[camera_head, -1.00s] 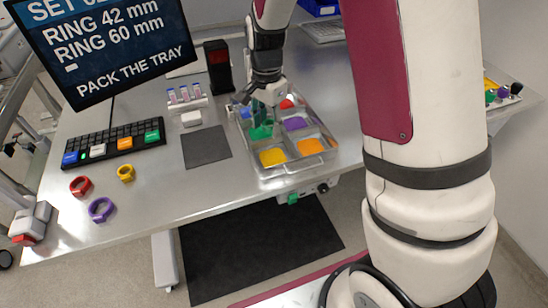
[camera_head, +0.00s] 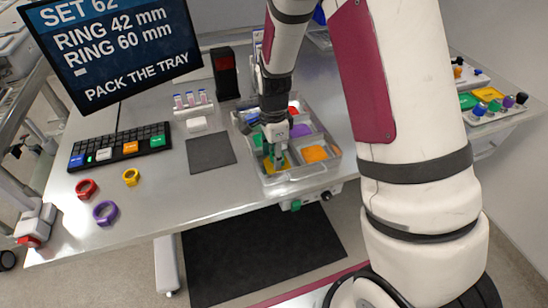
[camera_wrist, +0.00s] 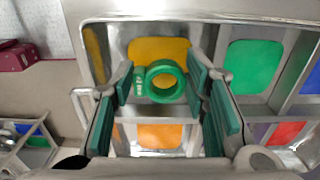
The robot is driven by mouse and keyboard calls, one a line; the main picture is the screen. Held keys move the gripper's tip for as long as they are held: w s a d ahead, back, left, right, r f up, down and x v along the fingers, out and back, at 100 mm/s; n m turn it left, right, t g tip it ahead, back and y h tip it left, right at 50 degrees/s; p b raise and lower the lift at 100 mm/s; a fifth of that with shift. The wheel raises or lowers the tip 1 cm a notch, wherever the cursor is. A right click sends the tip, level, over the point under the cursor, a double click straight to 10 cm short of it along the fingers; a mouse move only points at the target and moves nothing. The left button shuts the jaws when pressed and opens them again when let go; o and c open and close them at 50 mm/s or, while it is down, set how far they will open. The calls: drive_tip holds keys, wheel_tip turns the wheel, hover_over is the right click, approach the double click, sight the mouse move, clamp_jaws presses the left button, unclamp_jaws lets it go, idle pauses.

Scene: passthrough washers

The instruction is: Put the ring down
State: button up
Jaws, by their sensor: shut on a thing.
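The green ring (camera_wrist: 163,82) is held between the green-padded fingers of my gripper (camera_wrist: 165,84), with its hole facing the wrist camera. A pale marking shows on its left side. In the head view my gripper (camera_head: 274,158) points down at the front-left yellow compartment (camera_head: 284,166) of the clear tray (camera_head: 312,170). In the wrist view the ring appears over the yellow pad (camera_wrist: 158,49). I cannot tell whether it touches the pad. The ring is hard to make out in the head view.
The tray's other compartments have orange (camera_head: 315,154), purple (camera_head: 300,131), green and red pads. A red ring (camera_head: 86,188), a yellow ring (camera_head: 131,177) and a purple ring (camera_head: 105,212) lie on the table at left. A dark mat (camera_head: 210,152) lies bare beside the tray.

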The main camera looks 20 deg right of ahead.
drive_tip(key=shift+f, duration=0.9)
drive_tip(key=shift+f, duration=0.1)
drive_tip(key=o, duration=0.6)
drive_tip(key=s+r+n+t+b, duration=0.1)
drive_tip(key=s+r+n, duration=0.3)
drive_tip(key=r, duration=0.8)
drive_tip(key=s+r+n+t, duration=0.1)
drive_tip(key=s+r+n, duration=0.3)
drive_tip(key=r, duration=0.9)
drive_tip(key=shift+s+d+r+n+t, duration=0.2)
drive_tip(key=shift+s+r+n+t, duration=0.6)
drive_tip(key=shift+s+n, duration=1.2)
drive_tip(key=shift+s+d+r+n+t, duration=0.3)
drive_tip(key=shift+s+r+n, duration=1)
drive_tip(key=shift+s, duration=1.25)
drive_tip(key=shift+s+d+r+n+t, duration=0.1)
drive_tip(key=shift+s+r+n+t, duration=0.65)
drive_tip(key=shift+s+n, duration=1.25)
